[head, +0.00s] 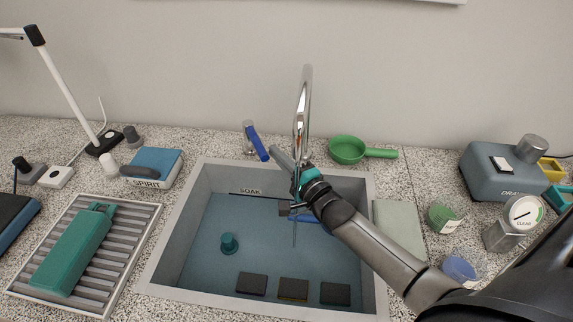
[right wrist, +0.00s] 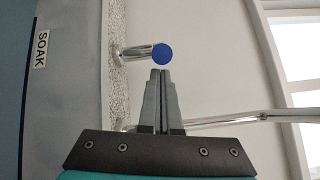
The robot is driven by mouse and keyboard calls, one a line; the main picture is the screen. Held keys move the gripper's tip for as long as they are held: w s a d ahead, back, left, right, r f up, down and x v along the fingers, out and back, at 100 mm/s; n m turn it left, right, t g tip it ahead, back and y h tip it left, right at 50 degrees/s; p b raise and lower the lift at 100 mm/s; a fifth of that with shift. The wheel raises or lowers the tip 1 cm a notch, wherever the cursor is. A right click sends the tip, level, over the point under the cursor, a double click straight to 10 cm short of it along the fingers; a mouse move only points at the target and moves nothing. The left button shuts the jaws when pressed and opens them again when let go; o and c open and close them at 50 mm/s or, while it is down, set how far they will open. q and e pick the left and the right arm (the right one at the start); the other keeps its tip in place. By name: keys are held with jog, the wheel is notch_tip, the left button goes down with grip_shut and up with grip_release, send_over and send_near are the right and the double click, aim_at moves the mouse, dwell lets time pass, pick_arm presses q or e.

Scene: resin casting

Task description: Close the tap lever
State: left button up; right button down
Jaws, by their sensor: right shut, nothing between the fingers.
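The tap has a tall chrome spout (head: 305,90) behind the sink. Its lever (head: 257,143) has a blue grip and a chrome base, left of the spout, and the grip slants down toward the sink. In the right wrist view the round blue lever end (right wrist: 162,54) is just beyond my fingertips. My right gripper (head: 273,150) is shut and empty, its tips close beside the lever's lower end; I cannot tell if they touch. A thin pale vertical line under the spout may be running water. My left gripper is not in view.
The sink (head: 168,240) holds blue water, a teal plug-like piece (head: 229,243) and several dark blocks. A green pan (head: 346,149) stands right of the spout. A box marked SPIRIT (head: 153,165) and a drying rack (head: 125,260) are on the left. My right forearm crosses the sink's right side.

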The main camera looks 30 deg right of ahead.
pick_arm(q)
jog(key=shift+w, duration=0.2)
pick_arm(e)
jog(key=shift+w, duration=0.45)
jog(key=shift+a, duration=0.1)
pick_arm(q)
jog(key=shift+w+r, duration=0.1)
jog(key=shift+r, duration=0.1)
pick_arm(e)
jog(key=shift+a+m+h, duration=0.25)
jog(key=shift+m+h, duration=0.05)
jog(key=shift+h, duration=0.2)
pick_arm(q)
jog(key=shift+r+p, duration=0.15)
jog(key=shift+p, duration=0.25)
pick_arm(e)
jog(key=shift+a+h, duration=0.15)
jog(key=shift+h, duration=0.15)
